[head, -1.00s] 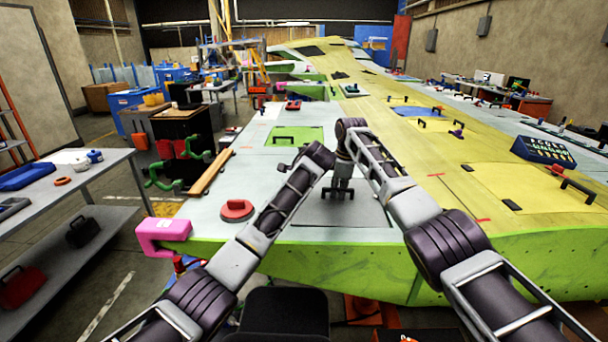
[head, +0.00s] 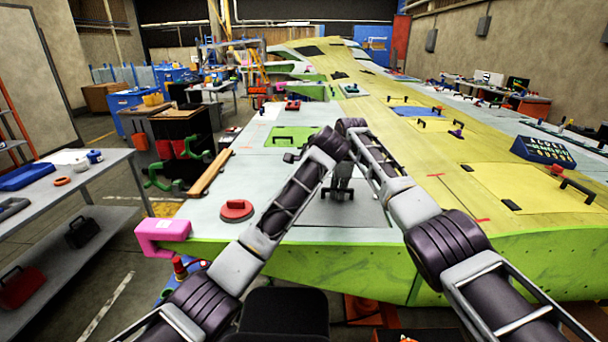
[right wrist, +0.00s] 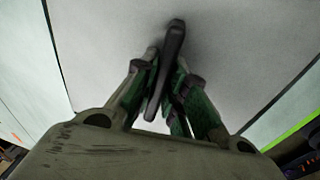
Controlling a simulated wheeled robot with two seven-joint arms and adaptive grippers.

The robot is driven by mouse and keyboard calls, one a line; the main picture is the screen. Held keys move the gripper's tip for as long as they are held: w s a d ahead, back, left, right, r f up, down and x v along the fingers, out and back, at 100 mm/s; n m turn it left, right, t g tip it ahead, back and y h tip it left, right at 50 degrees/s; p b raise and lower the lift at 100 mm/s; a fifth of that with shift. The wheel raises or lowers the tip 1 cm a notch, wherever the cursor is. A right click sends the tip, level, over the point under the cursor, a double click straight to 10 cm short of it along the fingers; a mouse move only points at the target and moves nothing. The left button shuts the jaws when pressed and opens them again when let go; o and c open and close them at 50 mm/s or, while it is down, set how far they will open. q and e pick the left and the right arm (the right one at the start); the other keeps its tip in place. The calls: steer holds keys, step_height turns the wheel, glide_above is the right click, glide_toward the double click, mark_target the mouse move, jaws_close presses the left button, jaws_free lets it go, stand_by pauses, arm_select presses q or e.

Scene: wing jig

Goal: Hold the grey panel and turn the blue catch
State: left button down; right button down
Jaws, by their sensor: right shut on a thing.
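The grey panel (head: 366,213) lies flat in the wing's near surface and fills much of the right wrist view (right wrist: 235,60). It has a black bar handle (right wrist: 172,48). My right gripper (head: 341,188) points down at the panel, its green-padded fingers (right wrist: 165,92) shut on the handle from both sides. My left arm reaches in from the left, its wrist next to the right arm above the panel's far edge. Its gripper is mostly hidden; only a small dark part shows left of the wrist. I cannot make out the blue catch.
A red round-based piece (head: 237,210) and a pink clamp (head: 163,236) are at the wing's near left edge. A wooden strip (head: 210,172) lies along the left edge. A green panel (head: 300,136) is beyond my arms; a blue bin (head: 543,151) sits right.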

steer(key=c, duration=1.4)
jaws_free()
steer(key=shift+w+f, duration=0.1)
steer(key=shift+w, duration=0.1)
steer(key=shift+o, duration=0.2)
steer(key=shift+s+r, duration=0.1)
steer(key=shift+r, duration=0.1)
step_height(320, 180, up, 12)
steer(key=s+d, duration=0.1)
steer(key=shift+s+f, duration=0.25)
steer(key=shift+s, duration=0.1)
steer(key=shift+s+d+f, duration=0.1)
